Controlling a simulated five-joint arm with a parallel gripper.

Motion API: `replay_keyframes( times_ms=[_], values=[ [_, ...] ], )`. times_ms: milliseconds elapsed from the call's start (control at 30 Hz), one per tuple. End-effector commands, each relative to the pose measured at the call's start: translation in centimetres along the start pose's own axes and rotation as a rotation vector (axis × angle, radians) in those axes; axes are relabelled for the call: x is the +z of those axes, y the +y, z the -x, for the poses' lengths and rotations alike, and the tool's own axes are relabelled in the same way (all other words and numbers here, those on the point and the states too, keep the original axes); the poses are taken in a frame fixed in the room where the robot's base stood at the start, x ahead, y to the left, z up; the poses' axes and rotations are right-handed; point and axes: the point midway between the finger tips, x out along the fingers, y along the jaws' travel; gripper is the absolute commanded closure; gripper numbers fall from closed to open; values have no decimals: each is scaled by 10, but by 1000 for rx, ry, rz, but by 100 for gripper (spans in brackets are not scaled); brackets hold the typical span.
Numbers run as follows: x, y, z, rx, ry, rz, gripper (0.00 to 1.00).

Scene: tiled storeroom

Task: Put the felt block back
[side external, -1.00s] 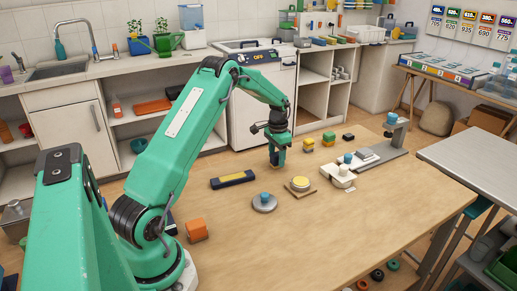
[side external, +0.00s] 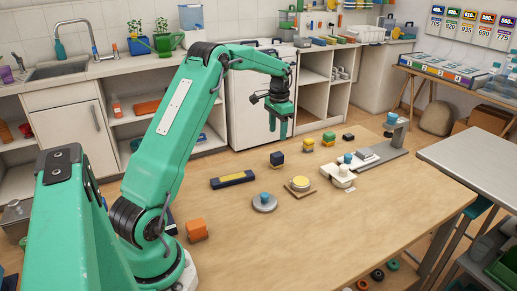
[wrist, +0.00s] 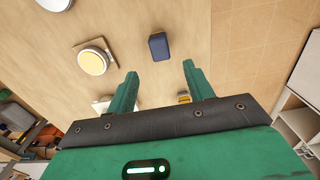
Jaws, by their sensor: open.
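A small dark blue block (side external: 277,159), which looks like the felt block, stands upright on the wooden table (side external: 330,220) near its far edge. In the wrist view the block (wrist: 159,46) lies just beyond the fingertips, roughly centred between them and apart from both. My gripper (side external: 284,128) hangs above and slightly right of the block. Its two fingers are spread in the wrist view (wrist: 160,72), with nothing held between them.
A dark bar with a yellow strip (side external: 232,180), a grey disc with a blue knob (side external: 264,203) and a round yellow-topped piece (side external: 299,185) lie nearer. Small yellow-and-dark blocks (side external: 308,145) and a white device (side external: 341,176) stand to the right. The front table area is clear.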

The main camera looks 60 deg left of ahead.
Motion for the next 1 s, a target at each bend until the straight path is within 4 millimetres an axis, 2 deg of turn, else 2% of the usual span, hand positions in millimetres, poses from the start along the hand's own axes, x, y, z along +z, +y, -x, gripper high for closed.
replay_keyframes(
  times_ms=[567,767,1000],
  values=[
    [0,5,5,-3,5,-1,48],
    [4,27,29,-17,31,-3,48],
    [21,76,74,-41,90,-5,48]
  ],
)
